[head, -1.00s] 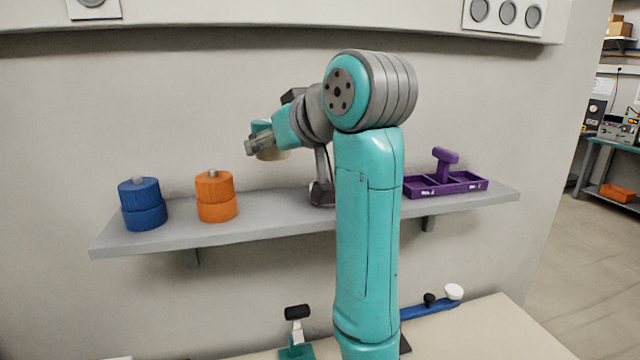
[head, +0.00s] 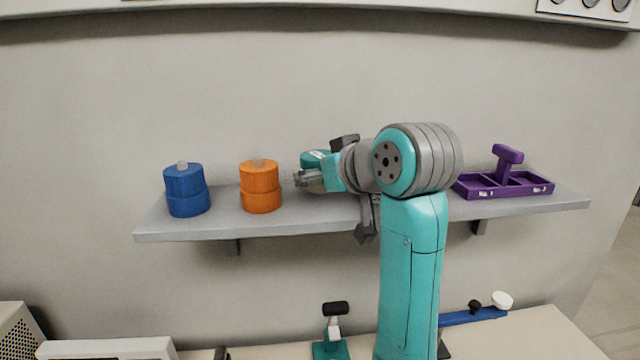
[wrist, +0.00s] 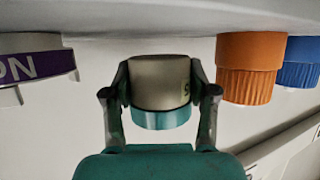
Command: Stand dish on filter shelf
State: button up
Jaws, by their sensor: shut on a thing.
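My gripper (head: 304,180) is low over the filter shelf (head: 290,222), just right of the orange canister (head: 261,187). In the wrist view, which looks upside down, my gripper (wrist: 160,92) is shut on a cream dish with a teal band (wrist: 160,88). One finger lies on each side of it, and part of a dark letter shows on its wall. In the head view the dish is mostly hidden by my gripper. The shelf surface (wrist: 190,18) is close to the dish's cream end; I cannot tell whether they touch.
A blue canister (head: 186,190) stands left of the orange one. A purple divided tray (head: 503,186) is at the shelf's right. A white piece with a purple lettered band (wrist: 36,67) stands on the dish's other side in the wrist view. The wall is close behind.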

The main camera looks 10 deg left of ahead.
jog(key=shift+f, duration=0.85)
jog(key=shift+f, duration=0.15)
jog(key=o, duration=1.6)
jog(key=shift+r, duration=0.2)
